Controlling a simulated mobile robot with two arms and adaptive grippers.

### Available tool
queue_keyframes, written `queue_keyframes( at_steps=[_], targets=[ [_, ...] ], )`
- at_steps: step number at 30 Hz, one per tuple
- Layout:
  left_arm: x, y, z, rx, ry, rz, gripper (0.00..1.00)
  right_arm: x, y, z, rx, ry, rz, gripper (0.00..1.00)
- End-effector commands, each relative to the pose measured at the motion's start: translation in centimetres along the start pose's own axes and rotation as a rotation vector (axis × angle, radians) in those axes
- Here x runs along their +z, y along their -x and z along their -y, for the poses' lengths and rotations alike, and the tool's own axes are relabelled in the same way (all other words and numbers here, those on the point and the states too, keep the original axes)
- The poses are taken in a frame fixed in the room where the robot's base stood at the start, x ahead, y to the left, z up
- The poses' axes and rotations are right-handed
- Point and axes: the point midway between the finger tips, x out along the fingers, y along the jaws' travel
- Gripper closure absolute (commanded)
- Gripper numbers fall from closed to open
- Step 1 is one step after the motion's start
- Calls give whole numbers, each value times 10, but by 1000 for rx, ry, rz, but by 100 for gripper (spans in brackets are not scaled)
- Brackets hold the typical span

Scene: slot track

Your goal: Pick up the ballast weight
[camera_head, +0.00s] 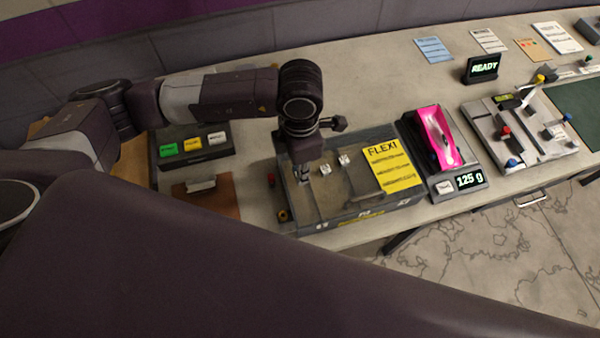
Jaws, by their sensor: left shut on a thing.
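My left gripper (303,176) points down into the left part of a grey compartment tray (345,222) on the bench. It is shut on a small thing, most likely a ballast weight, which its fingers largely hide. Two small pale weights with marked tops, one (325,169) and another (343,160), sit in the tray just right of the gripper. I cannot tell whether the held thing is clear of the tray floor. My right gripper is not in view.
A yellow FLEXI card (392,170) covers the tray's right part. To its right, a pink car (438,138) rests on a scale whose display (469,180) reads 125 g. A fixture plate (520,135) and READY screen (483,68) stand further right. A button box (195,145) is left.

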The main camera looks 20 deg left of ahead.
Motion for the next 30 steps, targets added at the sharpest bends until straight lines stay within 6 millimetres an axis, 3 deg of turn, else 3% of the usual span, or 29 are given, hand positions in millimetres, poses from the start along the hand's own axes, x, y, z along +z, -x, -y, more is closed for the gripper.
queue_keyframes(
  at_steps=[8, 14, 20, 27, 30],
  targets=[
    [1, 3, 0, 1, 0, 2, 92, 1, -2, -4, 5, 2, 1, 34],
    [2, 23, -1, 3, 0, 5, 92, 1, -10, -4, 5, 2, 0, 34],
    [2, 72, -2, 6, -2, 9, 92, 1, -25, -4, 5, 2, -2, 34],
    [1, 148, -1, 7, -3, 7, 92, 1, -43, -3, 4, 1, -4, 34],
    [1, 168, -1, 5, 1, 4, 92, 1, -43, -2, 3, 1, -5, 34]
  ],
)
